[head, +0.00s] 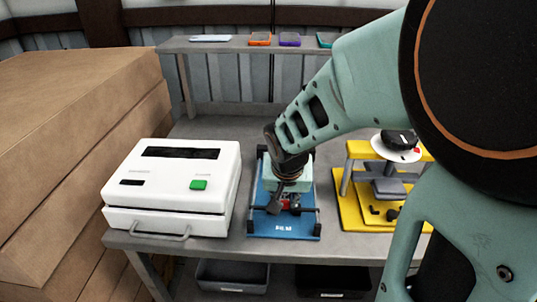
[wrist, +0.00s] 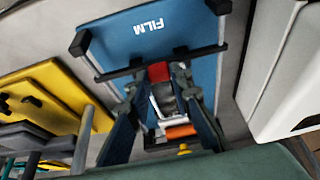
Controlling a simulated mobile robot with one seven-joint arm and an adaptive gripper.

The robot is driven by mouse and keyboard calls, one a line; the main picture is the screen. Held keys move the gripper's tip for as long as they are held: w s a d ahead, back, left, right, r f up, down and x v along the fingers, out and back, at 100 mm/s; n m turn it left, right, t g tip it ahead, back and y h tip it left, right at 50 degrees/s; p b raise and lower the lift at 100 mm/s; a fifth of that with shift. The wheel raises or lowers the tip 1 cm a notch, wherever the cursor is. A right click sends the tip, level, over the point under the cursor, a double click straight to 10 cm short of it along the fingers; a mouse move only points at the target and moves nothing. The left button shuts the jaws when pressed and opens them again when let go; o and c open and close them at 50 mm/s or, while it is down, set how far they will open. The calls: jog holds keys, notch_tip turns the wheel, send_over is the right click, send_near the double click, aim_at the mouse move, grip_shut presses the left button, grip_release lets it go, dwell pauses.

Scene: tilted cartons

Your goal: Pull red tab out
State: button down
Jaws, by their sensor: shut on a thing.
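The red tab (head: 286,204) shows as a small red patch at the front of the blue film device (head: 283,230), which is marked FILM. In the wrist view the red tab (wrist: 158,72) lies at my fingertips, in front of a grey piece. My gripper (head: 288,207) points down over the device, and its fingers also show in the wrist view (wrist: 162,92). It is shut on the red tab, and the fingers hide part of it. A dark bar on the blue base (wrist: 150,38) runs close by the fingertips.
A white machine (head: 180,185) with a green button stands at the left. A yellow stand (head: 355,210) is close at the right. Stacked cartons (head: 70,130) fill the far left. A shelf (head: 230,45) with small coloured items is behind. Dark bins (head: 232,275) sit below the table.

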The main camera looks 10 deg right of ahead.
jog(key=c, duration=1.7)
grip_release()
